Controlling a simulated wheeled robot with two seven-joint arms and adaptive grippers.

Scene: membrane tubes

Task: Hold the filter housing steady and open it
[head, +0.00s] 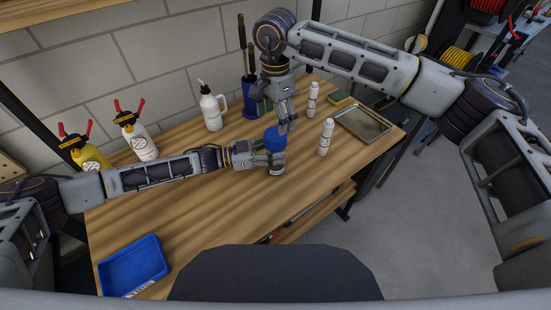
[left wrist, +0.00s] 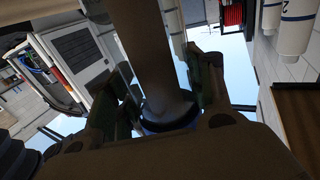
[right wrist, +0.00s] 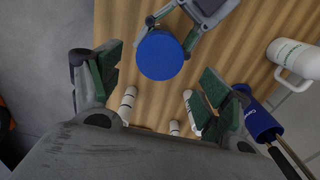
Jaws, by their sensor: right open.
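The filter housing has a round blue cap (head: 274,138), which also shows in the right wrist view (right wrist: 160,55). It stands upright near the middle of the bench, its body mostly hidden by my left gripper (head: 270,162). That gripper comes in from the left, low on the housing, with its fingers on either side of the body and closed on it. In the left wrist view the housing body (left wrist: 150,45) lies between the fingers. My right gripper (head: 287,122) points down above and slightly right of the cap. Its green-padded fingers (right wrist: 160,85) are spread and empty, apart from the cap.
White bottles (head: 326,138) (head: 312,98) stand to the right, near a metal tray (head: 374,137) and a sponge (head: 340,98). A blue cup (head: 250,104) and white jug (head: 211,110) stand behind. A blue bin (head: 133,265) lies front left. The front middle is clear.

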